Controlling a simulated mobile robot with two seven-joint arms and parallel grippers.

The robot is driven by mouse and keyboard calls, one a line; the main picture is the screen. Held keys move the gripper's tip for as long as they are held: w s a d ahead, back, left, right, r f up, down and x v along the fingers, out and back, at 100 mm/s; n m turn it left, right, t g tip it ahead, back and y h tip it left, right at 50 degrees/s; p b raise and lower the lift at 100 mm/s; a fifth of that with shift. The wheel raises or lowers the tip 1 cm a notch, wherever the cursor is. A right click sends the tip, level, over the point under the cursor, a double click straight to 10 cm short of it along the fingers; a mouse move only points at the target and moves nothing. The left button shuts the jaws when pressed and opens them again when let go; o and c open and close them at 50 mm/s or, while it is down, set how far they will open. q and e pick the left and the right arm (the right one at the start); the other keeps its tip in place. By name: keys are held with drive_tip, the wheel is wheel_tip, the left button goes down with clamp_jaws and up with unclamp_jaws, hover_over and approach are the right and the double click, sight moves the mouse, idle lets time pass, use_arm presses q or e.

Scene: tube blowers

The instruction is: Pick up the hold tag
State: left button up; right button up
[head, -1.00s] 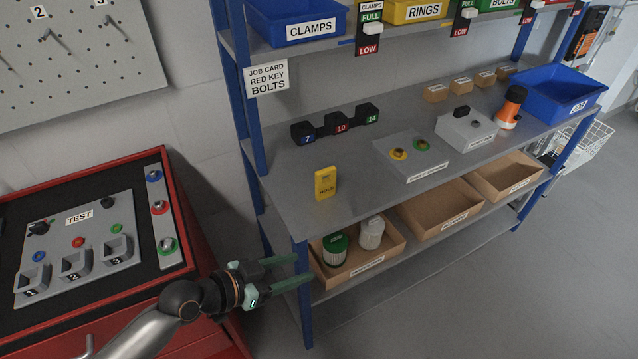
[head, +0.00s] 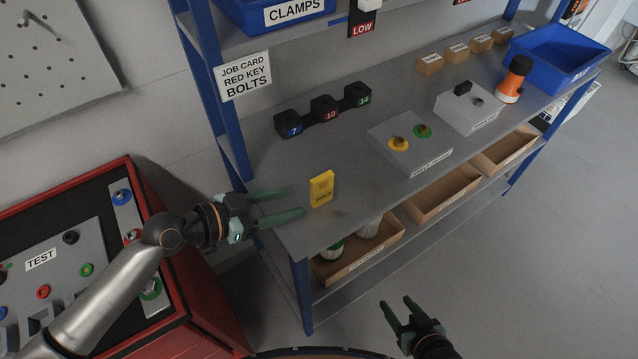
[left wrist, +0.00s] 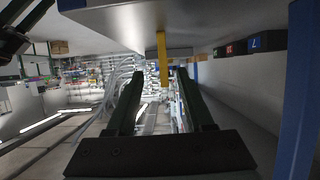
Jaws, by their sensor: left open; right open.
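The yellow hold tag (head: 321,189) stands upright on the grey bench top near its left front corner. In the left wrist view the yellow tag (left wrist: 162,58) shows edge-on, beyond the fingers and near the picture's middle. My left gripper (head: 296,202) is open and empty, its fingers pointing right at the tag, with a small gap left of it. Its two green fingers also show in the left wrist view (left wrist: 160,90). My right gripper (head: 396,305) is open and empty, low in front of the shelf, well away from the tag.
Behind the tag stand black numbered blocks (head: 325,108). A grey box with yellow and green buttons (head: 410,143) is to the right. A blue post (head: 301,290) supports the bench corner. A red cabinet (head: 190,260) is at left. Open bins (head: 365,262) sit below.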

sight(312, 194)
use_arm(q)
drive_tip(key=x, duration=0.4)
drive_tip(key=shift+w+d+f, duration=0.1)
drive_tip(key=shift+w+d, duration=0.05)
drive_tip(key=shift+d, duration=0.05)
drive_tip(key=shift+p+x, duration=0.45)
drive_tip(key=shift+x, duration=2.25)
drive_tip(key=shift+w+a, duration=0.1)
drive_tip(key=shift+w, duration=0.05)
clamp_jaws()
